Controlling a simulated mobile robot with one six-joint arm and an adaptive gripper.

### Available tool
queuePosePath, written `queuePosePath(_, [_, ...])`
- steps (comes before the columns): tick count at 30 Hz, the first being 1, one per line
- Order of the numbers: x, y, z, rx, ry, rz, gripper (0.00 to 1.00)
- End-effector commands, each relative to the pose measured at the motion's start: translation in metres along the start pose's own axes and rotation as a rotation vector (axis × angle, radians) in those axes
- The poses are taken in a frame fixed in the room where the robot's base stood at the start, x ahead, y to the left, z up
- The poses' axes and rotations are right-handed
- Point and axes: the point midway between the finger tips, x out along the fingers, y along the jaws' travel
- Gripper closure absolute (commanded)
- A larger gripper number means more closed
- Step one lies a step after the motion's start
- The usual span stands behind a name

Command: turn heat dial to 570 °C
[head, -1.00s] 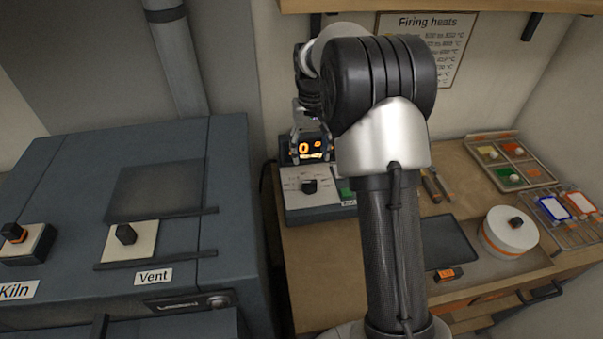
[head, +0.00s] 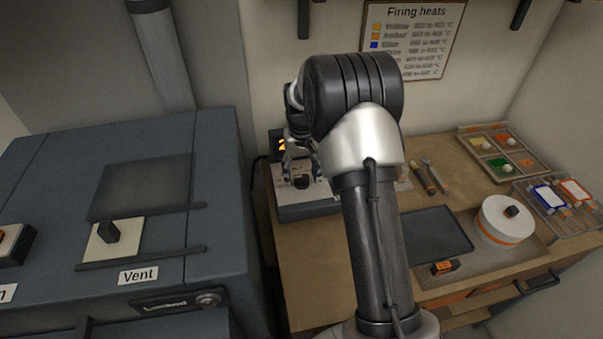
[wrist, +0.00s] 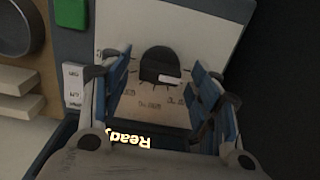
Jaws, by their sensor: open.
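The heat dial (wrist: 160,68) is a dark round knob with a pale pointer mark, on a light panel with tick marks around it. In the wrist view it lies between and just beyond the fingers of my open gripper (wrist: 155,85). In the head view my gripper (head: 300,172) is over the control box (head: 308,211), with the dial (head: 301,182) showing between the fingers. I cannot tell whether the fingers touch it. The box's display (wrist: 130,138) reads "Ready" upside down in the wrist view; its number is mostly hidden in the head view.
The kiln (head: 220,160) with its vent knob (head: 109,231) stands left of the bench. A green button (wrist: 68,12) is near the dial. A firing heats chart (head: 416,40) hangs behind.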

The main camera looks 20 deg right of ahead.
Motion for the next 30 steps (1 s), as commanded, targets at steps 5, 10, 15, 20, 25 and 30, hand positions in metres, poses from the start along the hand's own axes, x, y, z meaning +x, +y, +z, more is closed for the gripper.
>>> queuePosePath(5, [-0.0002, 0.0000, 0.0000, 0.000, 0.000, 0.000, 0.53])
queuePosePath(10, [-0.0003, 0.0000, 0.0001, 0.000, 0.000, 0.000, 0.65])
queuePosePath(15, [-0.0003, 0.0000, 0.0000, 0.000, 0.000, 0.000, 0.76])
queuePosePath(20, [-0.0004, 0.0000, 0.0000, 0.000, 0.000, 0.000, 0.87])
queuePosePath(25, [-0.0005, 0.0000, 0.0000, 0.006, 0.000, 0.000, 0.87])
queuePosePath(30, [-0.0010, 0.0000, 0.0000, 0.046, 0.000, 0.000, 0.87])
